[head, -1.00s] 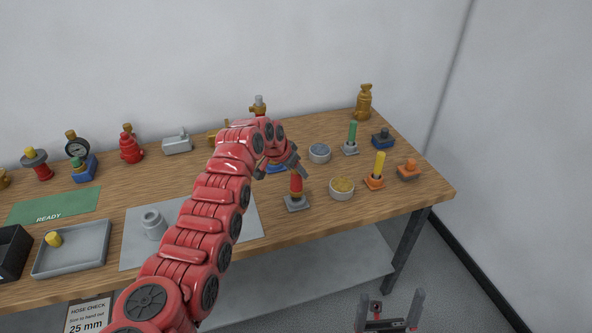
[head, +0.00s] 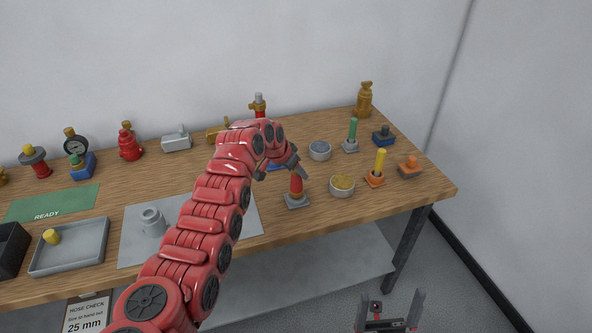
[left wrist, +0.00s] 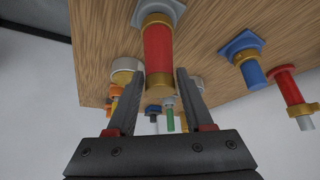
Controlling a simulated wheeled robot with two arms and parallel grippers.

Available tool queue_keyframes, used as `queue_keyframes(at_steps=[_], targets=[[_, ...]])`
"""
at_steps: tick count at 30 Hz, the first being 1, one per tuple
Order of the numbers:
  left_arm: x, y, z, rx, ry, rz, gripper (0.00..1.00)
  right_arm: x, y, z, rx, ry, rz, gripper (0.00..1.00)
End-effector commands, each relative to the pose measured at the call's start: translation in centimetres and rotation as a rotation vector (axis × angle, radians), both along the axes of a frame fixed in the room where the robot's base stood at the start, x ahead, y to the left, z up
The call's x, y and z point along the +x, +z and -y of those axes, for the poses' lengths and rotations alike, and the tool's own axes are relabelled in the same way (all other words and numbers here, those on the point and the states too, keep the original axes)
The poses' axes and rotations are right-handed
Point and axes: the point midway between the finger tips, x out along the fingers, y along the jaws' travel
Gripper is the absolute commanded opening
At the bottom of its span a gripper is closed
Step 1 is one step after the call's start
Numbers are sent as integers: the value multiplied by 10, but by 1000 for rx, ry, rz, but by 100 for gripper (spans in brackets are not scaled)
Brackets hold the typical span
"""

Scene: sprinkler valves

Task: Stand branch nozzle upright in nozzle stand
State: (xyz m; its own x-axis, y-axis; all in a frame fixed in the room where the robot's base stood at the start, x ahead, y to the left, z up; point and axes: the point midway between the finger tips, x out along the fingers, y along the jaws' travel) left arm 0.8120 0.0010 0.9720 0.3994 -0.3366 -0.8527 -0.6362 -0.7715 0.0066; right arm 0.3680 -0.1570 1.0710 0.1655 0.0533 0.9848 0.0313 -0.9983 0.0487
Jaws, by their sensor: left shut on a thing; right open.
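The branch nozzle (head: 296,186), a red cylinder with a brass ring, stands upright on the square grey nozzle stand (head: 292,203) near the table's front edge. My left gripper (head: 283,173) is at the nozzle's upper part. In the left wrist view, the red nozzle (left wrist: 158,48) lies between the two fingers (left wrist: 160,86), with its brass-ringed end towards the grey stand (left wrist: 176,10). My right gripper (head: 390,312) is open and empty, off the table at the bottom right.
Bowls with brass (head: 342,186) and blue-grey (head: 319,151) contents stand right of the nozzle. A grey mat (head: 130,245) and tray (head: 85,262) lie left.

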Motion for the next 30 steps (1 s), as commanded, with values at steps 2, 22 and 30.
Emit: queue_keyframes(at_steps=[2,22,30], targets=[[0,-2,0,-1,0,1,0,0,-3,0,0,0,0,100],[0,-9,0,-1,0,1,87,0,-7,0,0,0,0,100],[-3,2,-3,-1,-1,4,87,0,1,0,0,0,0,100]])
